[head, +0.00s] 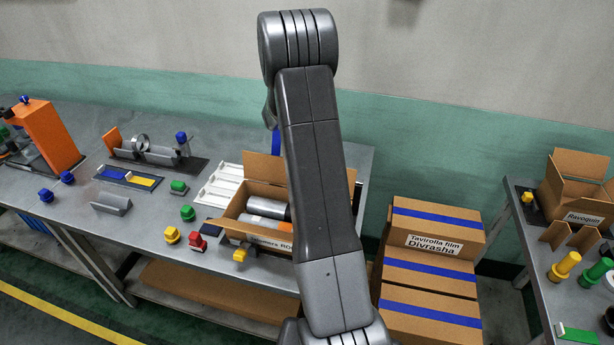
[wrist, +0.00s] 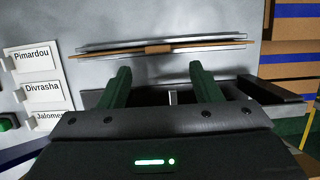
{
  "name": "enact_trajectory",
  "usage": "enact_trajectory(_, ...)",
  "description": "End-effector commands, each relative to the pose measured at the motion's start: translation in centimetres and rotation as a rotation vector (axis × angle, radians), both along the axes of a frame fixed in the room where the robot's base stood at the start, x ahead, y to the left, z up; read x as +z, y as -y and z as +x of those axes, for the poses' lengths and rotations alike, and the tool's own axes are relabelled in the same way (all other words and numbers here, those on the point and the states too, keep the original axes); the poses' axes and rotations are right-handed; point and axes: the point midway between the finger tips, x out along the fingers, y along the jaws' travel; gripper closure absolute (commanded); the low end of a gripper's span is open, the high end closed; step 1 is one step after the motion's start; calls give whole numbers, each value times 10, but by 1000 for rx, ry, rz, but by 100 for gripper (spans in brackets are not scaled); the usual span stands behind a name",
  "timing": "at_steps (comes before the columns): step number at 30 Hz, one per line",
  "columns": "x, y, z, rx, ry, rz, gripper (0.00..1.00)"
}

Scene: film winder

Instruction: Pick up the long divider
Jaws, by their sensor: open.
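In the wrist view, a long thin brown strip, which looks like the long divider (wrist: 110,52), lies across the upper middle. It has a thicker brown block at its centre and sits along a grey metal holder (wrist: 205,37). My gripper (wrist: 160,75) is open, with its two green fingers apart and nothing between them. The fingertips point toward the strip, one on each side of its central block, and appear short of it. In the head view my arm covers this spot, and neither the strip nor my gripper can be made out.
In the head view, an open carton (head: 232,212) with cylinders is left of my arm. Stacked cartons (head: 430,270) stand right of the table. A second table (head: 535,285) is at far right.

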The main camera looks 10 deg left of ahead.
Motion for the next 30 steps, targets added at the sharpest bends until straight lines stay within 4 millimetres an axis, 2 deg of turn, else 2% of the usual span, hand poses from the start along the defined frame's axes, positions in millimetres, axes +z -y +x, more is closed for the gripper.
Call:
enact_trajectory(11, -23, -1, 9, 1, -1, -1, 42)
enact_trajectory(21, -57, -3, 22, 0, -1, 0, 42)
enact_trajectory(30, -60, -3, 23, 0, 1, 1, 42)
